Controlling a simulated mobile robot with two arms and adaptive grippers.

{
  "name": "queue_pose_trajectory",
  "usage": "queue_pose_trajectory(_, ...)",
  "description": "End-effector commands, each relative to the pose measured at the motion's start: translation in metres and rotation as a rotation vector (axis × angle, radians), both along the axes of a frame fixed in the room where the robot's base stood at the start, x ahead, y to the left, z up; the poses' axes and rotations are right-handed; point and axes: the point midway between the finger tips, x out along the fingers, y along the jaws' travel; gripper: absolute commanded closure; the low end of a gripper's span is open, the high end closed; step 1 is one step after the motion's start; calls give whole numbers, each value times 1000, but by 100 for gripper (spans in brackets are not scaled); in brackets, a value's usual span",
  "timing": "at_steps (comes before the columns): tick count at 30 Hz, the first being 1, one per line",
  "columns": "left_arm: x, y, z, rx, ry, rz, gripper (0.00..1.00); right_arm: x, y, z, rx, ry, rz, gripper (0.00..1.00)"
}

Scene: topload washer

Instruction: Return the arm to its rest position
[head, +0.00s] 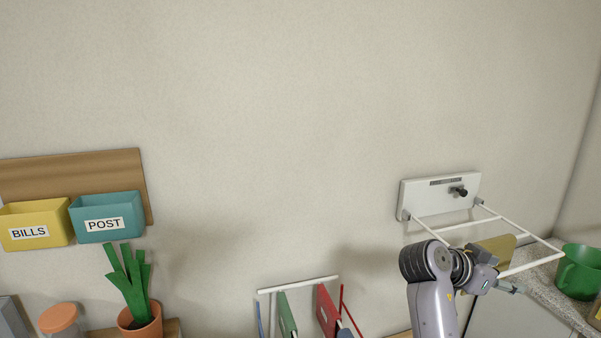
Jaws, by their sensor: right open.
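My right arm rises from the bottom edge at the lower right. Its gripper (503,272) is open, in front of a white wall-mounted rack (545,243). An olive-yellow piece (500,246), perhaps cloth, shows right behind the gripper at the rack. The gripper and wrist partly hide it, and I cannot tell whether they touch it. I see nothing held between the fingers. My left gripper is out of view.
A green mug (579,272) stands on a speckled counter (545,277) right of the gripper. Upright files (326,312) stand at the bottom middle. A potted plant (140,318) and wall bins labelled BILLS (36,218) and POST (106,208) are left. The upper wall is clear.

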Motion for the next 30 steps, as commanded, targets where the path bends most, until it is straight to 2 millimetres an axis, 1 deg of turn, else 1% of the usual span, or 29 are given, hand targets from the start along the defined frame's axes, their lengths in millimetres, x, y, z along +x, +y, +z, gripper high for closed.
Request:
queue_pose_trajectory(1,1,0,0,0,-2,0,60,-3,1,-11,6,21,15,49)
queue_pose_trajectory(5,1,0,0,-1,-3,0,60,-8,4,-30,23,61,59,49)
queue_pose_trajectory(11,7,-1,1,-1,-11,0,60,-20,10,-70,55,147,148,49)
queue_pose_trajectory(14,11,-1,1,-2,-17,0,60,-31,16,-95,77,204,210,49)
queue_pose_trajectory(17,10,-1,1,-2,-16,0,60,-45,24,-124,103,269,287,49)
queue_pose_trajectory(20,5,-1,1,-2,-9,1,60,-66,36,-158,136,352,390,49)
queue_pose_trajectory(21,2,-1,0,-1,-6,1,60,-77,43,-174,153,390,442,49)
queue_pose_trajectory(23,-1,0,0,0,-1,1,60,-99,55,-199,183,454,531,49)
queue_pose_trajectory(24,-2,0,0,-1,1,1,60,-115,64,-214,205,498,597,49)
queue_pose_trajectory(26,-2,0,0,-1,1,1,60,-140,80,-235,238,560,697,49)
queue_pose_trajectory(27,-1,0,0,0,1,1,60,-157,90,-246,259,595,762,49)
queue_pose_trajectory(30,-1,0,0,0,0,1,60,-193,113,-265,306,666,902,49)
